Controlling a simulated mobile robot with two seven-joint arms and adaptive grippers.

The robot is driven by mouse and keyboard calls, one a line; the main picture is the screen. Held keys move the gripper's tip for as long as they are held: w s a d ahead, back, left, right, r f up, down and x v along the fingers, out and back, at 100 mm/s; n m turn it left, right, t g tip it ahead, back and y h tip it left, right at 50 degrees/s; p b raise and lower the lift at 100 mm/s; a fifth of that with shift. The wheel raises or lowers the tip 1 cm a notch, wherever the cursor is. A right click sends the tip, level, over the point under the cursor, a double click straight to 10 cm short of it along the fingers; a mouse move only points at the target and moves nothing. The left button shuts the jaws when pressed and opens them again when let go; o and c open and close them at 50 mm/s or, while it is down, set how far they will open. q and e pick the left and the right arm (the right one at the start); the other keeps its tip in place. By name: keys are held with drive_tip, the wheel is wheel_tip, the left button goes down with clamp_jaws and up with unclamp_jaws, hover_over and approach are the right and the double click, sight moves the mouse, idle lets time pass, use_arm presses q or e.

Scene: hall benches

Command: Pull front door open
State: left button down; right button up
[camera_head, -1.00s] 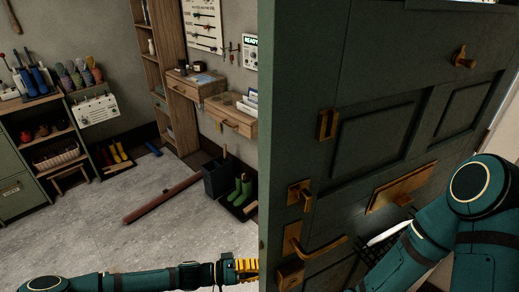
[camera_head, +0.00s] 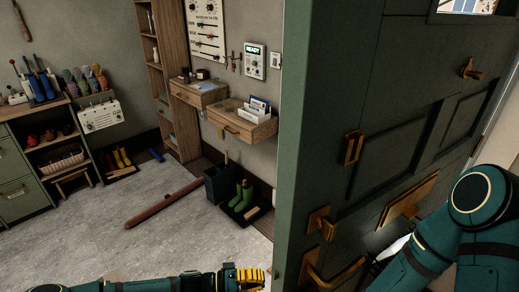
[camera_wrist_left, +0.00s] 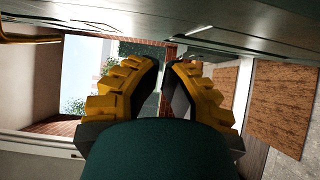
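The dark green front door (camera_head: 400,90) stands ajar and fills the right of the head view. Its brass lever handle (camera_head: 330,272) is low near the free edge. My left gripper (camera_head: 262,280) is at the bottom, beside the free edge; its tips meet or pass behind that edge, and I cannot tell if they touch it. In the left wrist view its yellow fingers (camera_wrist_left: 167,65) are apart with a narrow empty gap, and the door face (camera_wrist_left: 240,35) runs along the top. My right arm crosses in front of the door; its gripper is not visible.
Left of the door is open grey floor (camera_head: 90,230) with a brown pole (camera_head: 165,203), a dark bin (camera_head: 222,183) and green boots (camera_head: 241,196). Wooden wall drawers (camera_head: 243,121) hang above. A brown mat (camera_wrist_left: 285,105) and a bright doorway show in the wrist view.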

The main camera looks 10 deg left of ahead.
use_arm(q)
drive_tip(key=v, duration=1.2)
drive_tip(key=shift+s+f, duration=0.15)
